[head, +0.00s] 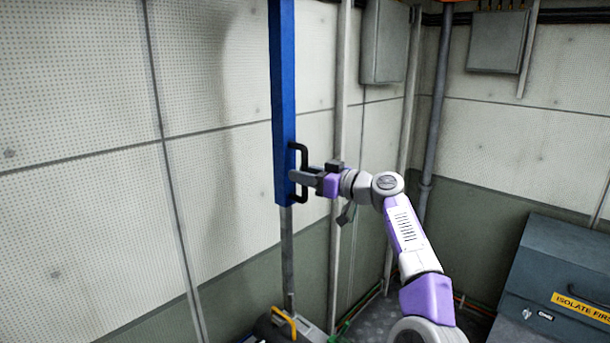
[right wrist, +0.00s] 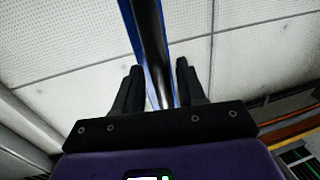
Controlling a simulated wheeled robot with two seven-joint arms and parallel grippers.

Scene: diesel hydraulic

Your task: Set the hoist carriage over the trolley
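A tall blue beam (head: 284,100) hangs upright in front of the panelled wall, with a black bow handle (head: 304,153) on its right side. I cannot tell whether this beam is the hoist carriage itself. My right gripper (head: 297,176) is at the handle's upright bar. In the right wrist view the two dark fingers (right wrist: 160,85) stand on either side of the black bar (right wrist: 152,45), with slivers of blue beside it, so a firm grip cannot be confirmed. A grey rod (head: 288,250) runs down below the beam. The trolley cannot be made out for certain. My left gripper is not in view.
Low at the bottom edge are an orange handle (head: 284,319) and grey equipment, partly cut off. A dark cabinet (head: 550,270) with a yellow "ISOLATE FIRST" label stands at right. Pipes (head: 432,130) and wall boxes (head: 497,42) line the corner.

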